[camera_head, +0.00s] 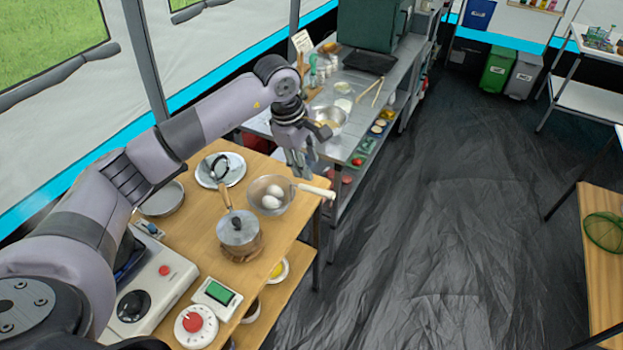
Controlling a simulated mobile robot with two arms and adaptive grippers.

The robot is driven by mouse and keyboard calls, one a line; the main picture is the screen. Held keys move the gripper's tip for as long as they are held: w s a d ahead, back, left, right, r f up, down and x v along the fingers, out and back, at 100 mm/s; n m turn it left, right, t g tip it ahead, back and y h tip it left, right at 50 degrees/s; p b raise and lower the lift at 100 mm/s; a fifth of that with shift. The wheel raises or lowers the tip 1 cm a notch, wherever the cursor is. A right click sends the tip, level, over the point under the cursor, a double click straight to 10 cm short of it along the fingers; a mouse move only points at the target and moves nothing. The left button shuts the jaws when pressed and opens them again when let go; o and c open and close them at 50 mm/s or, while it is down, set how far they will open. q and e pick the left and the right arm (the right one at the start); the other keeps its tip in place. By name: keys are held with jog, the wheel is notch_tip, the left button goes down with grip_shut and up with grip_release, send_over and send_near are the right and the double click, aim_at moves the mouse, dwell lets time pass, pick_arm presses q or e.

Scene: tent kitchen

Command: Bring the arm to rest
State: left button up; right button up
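My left arm comes in from the left and stretches over the wooden table (190,243). A pale handle sticks out from this bowl to the right. I see no object held in the fingers; they are small and dark, and I cannot tell how far apart they stand. My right gripper is not in view.
Behind stands a metal counter (375,95) with a mixing bowl (328,118). The black floor (450,220) is clear on the right.

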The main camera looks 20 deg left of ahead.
pick_arm(q)
jog(key=shift+s+a+r, duration=0.1)
jog(key=shift+s+r, duration=0.05)
jog(key=shift+r, duration=0.55)
